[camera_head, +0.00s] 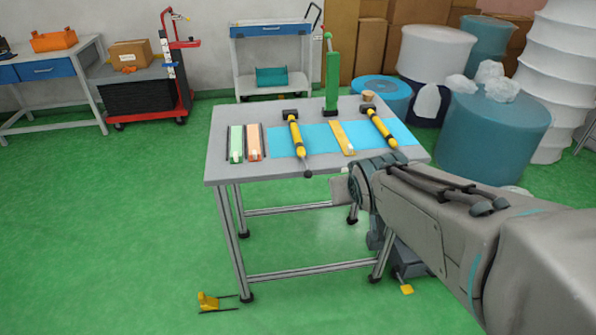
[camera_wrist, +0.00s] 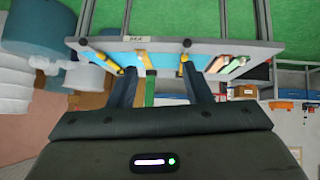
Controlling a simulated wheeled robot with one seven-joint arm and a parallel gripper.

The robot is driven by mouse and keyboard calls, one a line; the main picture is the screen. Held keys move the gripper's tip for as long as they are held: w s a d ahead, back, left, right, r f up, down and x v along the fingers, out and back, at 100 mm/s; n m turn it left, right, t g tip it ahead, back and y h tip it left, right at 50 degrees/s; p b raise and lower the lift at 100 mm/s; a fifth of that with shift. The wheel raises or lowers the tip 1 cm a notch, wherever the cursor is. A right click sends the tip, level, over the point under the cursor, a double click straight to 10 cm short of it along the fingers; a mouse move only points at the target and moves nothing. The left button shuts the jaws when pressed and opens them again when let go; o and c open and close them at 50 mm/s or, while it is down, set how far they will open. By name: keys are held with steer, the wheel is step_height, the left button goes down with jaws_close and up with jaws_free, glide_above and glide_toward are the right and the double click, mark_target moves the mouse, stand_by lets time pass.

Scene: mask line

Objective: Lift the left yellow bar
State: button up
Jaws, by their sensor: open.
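The left yellow bar (camera_head: 297,136) has black ends and lies on the blue mat (camera_head: 279,145) on the grey table (camera_head: 218,165). Its near black end reaches the front edge of the table. In the wrist view, which is turned over, it shows as a yellow bar (camera_wrist: 184,67) near one finger. A similar right yellow bar (camera_head: 381,128) lies farther right; it also shows in the wrist view (camera_wrist: 108,63). My gripper (camera_wrist: 160,86) is open and empty, with its two dark fingers spread apart. The bar appears beyond the fingers, not held.
Between the bars lies a flat yellow-orange strip (camera_head: 342,137). Green (camera_head: 236,143) and orange (camera_head: 254,142) pieces lie left of the mat. A tall green lever tool (camera_head: 332,80) stands at the back. Large rolls (camera_head: 488,130) stand behind right. Green floor is open at left.

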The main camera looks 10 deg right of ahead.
steer(key=w+f+n+t+b, duration=0.1)
steer(key=w+f+t+b, duration=0.3)
steer(key=w+f+b, duration=0.45)
steer(key=n+t+y+b, duration=0.3)
steer(key=t+y+b, duration=0.2)
steer(key=b, duration=0.8)
glide_toward(310, 176)
steer(key=w, duration=0.3)
steer(key=w+a+b, duration=0.1)
steer(key=w, duration=0.3)
steer(key=w+a, duration=0.1)
steer(key=w, duration=0.3)
steer(key=shift+a+b, duration=0.15)
steer(key=shift+b, duration=0.2)
